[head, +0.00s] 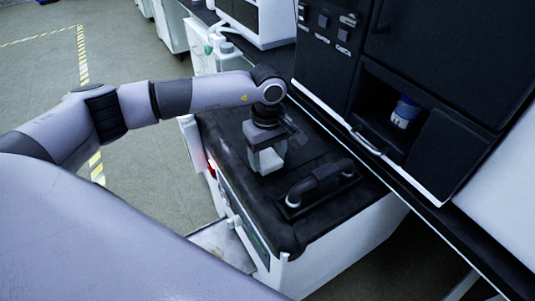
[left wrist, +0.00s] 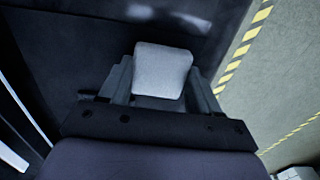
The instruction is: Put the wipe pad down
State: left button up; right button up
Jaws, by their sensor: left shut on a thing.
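The wipe pad is a pale grey-white block (head: 268,160) in the head view, low over the black top of the cart (head: 222,128). My left gripper (head: 266,150) points down and is shut on it. In the left wrist view the pad (left wrist: 162,70) sits between the two fingers of the gripper (left wrist: 161,84). I cannot tell whether the pad touches the black top. My right gripper is in neither view.
A black handle (head: 320,181) on a flat plate stands on the cart just right of the pad. A dark cabinet (head: 440,50) with an open recess holding a blue-and-white container (head: 405,112) rises behind. White bottles (head: 228,58) stand at the far end. Bare black top lies around the pad.

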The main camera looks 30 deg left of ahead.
aim_at(267, 159)
pick_arm(q)
jog(key=shift+f, duration=0.15)
jog(key=o, duration=1)
jog(key=shift+r, duration=0.35)
notch_tip(267, 159, up, 12)
jog(key=shift+f+p, duration=0.1)
jog(key=shift+p, duration=0.2)
